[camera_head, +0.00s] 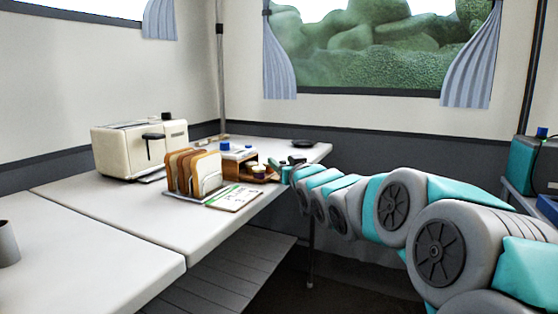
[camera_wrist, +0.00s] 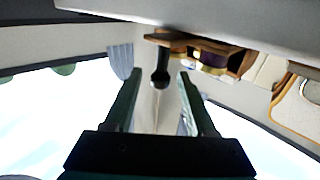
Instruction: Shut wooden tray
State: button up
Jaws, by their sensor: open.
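The wooden tray (camera_head: 262,178) is a small brown piece at the front of a wooden box on the table, by the table's right edge. It looks pulled out, with small round items in it. In the wrist view, which looks upside down, the wooden tray (camera_wrist: 240,64) shows at the upper right. My gripper (camera_wrist: 160,72) is open, with two dark green fingers and nothing clearly held. A dark rounded piece (camera_wrist: 160,78) shows between the fingertips; I cannot tell whether it touches them. In the head view my gripper (camera_head: 284,174) is small, beside the tray's right end.
A toast rack with bread slices (camera_head: 193,173) and a flat printed card (camera_head: 234,197) lie left of the tray. A cream toaster (camera_head: 140,150) stands behind them. A dark dish (camera_head: 304,143) sits at the far table end. The near table (camera_head: 80,245) is mostly clear.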

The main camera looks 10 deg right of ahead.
jog(key=shift+w+a, duration=0.15)
jog(key=shift+w, duration=0.65)
jog(key=shift+w+a, duration=0.1)
jog(key=shift+w, duration=0.7)
grip_shut()
